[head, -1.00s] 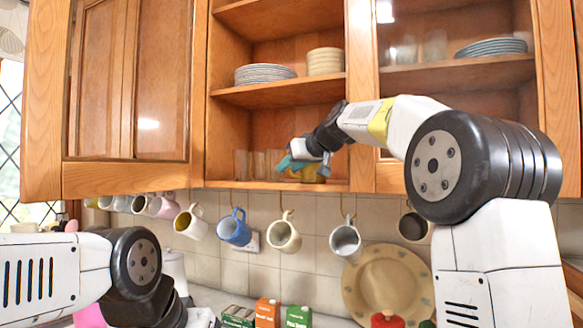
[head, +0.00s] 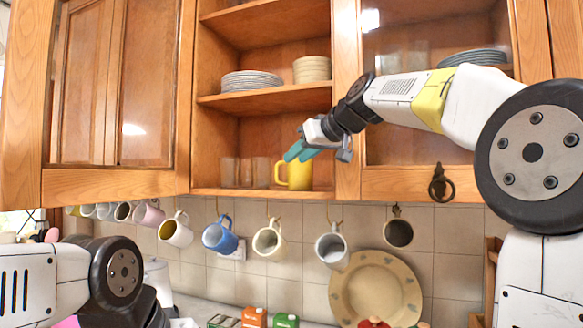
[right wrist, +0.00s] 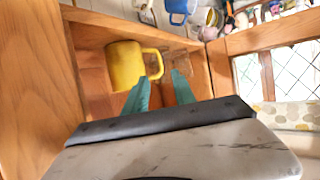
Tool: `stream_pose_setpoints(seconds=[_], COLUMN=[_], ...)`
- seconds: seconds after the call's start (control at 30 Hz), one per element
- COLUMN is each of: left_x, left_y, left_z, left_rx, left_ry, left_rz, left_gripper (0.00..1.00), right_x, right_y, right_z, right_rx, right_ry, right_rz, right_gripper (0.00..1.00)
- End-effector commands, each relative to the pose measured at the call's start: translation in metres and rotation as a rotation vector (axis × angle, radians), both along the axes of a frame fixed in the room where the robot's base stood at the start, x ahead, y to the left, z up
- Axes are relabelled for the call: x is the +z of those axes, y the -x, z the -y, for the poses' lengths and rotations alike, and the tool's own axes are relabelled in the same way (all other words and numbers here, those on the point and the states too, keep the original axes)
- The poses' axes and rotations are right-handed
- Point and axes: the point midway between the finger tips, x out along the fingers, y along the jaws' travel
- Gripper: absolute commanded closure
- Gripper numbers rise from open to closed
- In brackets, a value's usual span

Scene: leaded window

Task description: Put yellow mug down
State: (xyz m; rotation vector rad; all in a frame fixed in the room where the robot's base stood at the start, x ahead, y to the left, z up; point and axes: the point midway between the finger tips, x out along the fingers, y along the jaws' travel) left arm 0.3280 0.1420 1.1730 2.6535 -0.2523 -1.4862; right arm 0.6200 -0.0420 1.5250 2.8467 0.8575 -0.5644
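The yellow mug (head: 297,175) stands upright on the bottom shelf (head: 262,192) of the open cupboard, its handle toward the left in the head view. My right gripper (head: 296,153) has teal fingers and is just above and in front of the mug in that view. In the right wrist view the fingers (right wrist: 160,92) are spread apart with nothing between them. The mug (right wrist: 124,66) and its handle show beyond the fingertips, clear of their grip. Of my left arm only links show at the lower left; its gripper is not visible.
Clear glasses (head: 245,171) stand left of the mug on the same shelf. Grey plates (head: 251,81) and cream bowls (head: 311,69) are on the shelf above. Several mugs hang below the cupboard, among them a blue mug (head: 220,236). A glass door (head: 430,120) is on the right.

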Motion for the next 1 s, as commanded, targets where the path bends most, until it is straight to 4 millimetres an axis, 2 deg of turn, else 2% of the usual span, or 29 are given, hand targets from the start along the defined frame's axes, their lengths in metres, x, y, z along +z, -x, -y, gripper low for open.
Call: stream_pose_setpoints(seconds=[0.3,0.37,0.47,0.57,0.7,0.9,1.0], left_x=[0.0,0.0,0.0,0.0,0.0,0.0,0.0], left_y=[0.0,0.0,0.0,0.0,0.0,0.0,0.0], left_z=[0.0,0.0,0.0,0.0,0.0,0.0,0.0], left_rx=[0.0,0.0,0.0,0.0,0.0,0.0,0.0], left_ry=[0.0,0.0,0.0,0.0,0.0,0.0,0.0], left_rz=[0.0,0.0,0.0,0.0,0.0,0.0,0.0], left_gripper=[0.08,0.08,0.08,0.08,0.08,0.08,0.08], right_x=[0.0,-0.006,-0.032,-0.078,-0.161,-0.275,-0.316], right_y=[0.005,0.01,0.029,0.066,0.135,0.23,0.264], right_z=[0.004,0.008,0.023,0.043,0.067,0.088,0.095], right_rx=[-0.002,-0.009,-0.04,-0.091,-0.183,-0.32,-0.373], right_ry=[0.0,-0.001,-0.011,-0.02,-0.015,0.022,0.041], right_rz=[-0.005,-0.02,-0.083,-0.187,-0.348,-0.531,-0.591], right_gripper=[0.69,0.69,0.69,0.69,0.69,0.69,0.69])
